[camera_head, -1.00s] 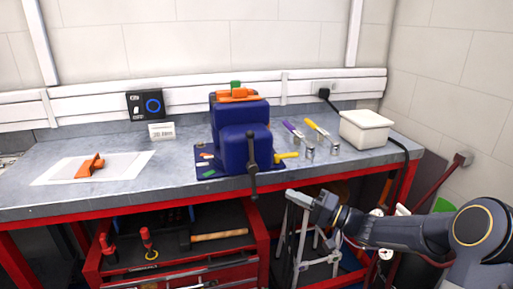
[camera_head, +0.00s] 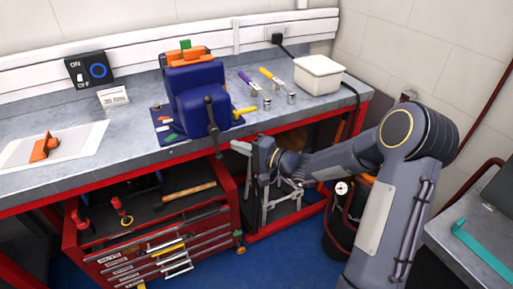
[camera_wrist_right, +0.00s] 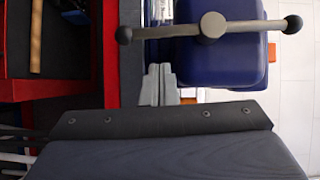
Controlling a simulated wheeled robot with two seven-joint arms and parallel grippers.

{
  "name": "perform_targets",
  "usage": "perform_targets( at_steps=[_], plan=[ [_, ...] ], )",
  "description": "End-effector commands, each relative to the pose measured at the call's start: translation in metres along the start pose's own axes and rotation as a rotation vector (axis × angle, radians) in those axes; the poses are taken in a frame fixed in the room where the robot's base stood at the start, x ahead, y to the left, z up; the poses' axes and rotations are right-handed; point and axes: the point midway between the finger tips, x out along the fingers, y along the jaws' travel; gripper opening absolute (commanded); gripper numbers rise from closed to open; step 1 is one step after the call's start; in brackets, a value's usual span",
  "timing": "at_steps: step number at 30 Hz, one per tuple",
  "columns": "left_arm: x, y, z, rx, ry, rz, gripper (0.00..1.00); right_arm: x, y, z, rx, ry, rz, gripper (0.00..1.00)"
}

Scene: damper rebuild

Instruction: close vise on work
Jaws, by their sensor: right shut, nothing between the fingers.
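The blue vise (camera_head: 198,108) stands at the bench's front edge. Its dark handle bar (camera_head: 212,127) hangs nearly upright on the front. The wrist view shows the handle (camera_wrist_right: 250,27) with ball ends, against the vise's blue body (camera_wrist_right: 225,70). Orange pieces (camera_head: 186,56) and a small green piece (camera_head: 185,44) show at the vise top; how tightly the jaws hold anything cannot be told. My right gripper (camera_head: 240,147) is shut and empty, just right of and below the handle, apart from it. Its grey fingertips (camera_wrist_right: 158,85) show in the wrist view. My left gripper is out of view.
An orange part (camera_head: 44,148) lies on a pale sheet at left. Below is an open red tool drawer (camera_head: 232,200).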

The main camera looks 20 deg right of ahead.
Motion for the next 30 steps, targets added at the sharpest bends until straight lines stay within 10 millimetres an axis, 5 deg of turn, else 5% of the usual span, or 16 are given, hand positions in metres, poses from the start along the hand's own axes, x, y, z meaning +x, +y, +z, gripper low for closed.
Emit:
perform_targets(
  at_steps=[6,20,30],
  plan=[
    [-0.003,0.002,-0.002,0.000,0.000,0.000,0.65,0.016,0.000,0.017,0.000,-0.001,0.000,0.00],
    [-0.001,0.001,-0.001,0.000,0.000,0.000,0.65,0.019,0.002,0.020,0.003,0.000,-0.002,0.00],
    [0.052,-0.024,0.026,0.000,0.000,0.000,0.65,0.026,0.016,0.032,0.158,-0.001,-0.110,0.00]
  ],
)
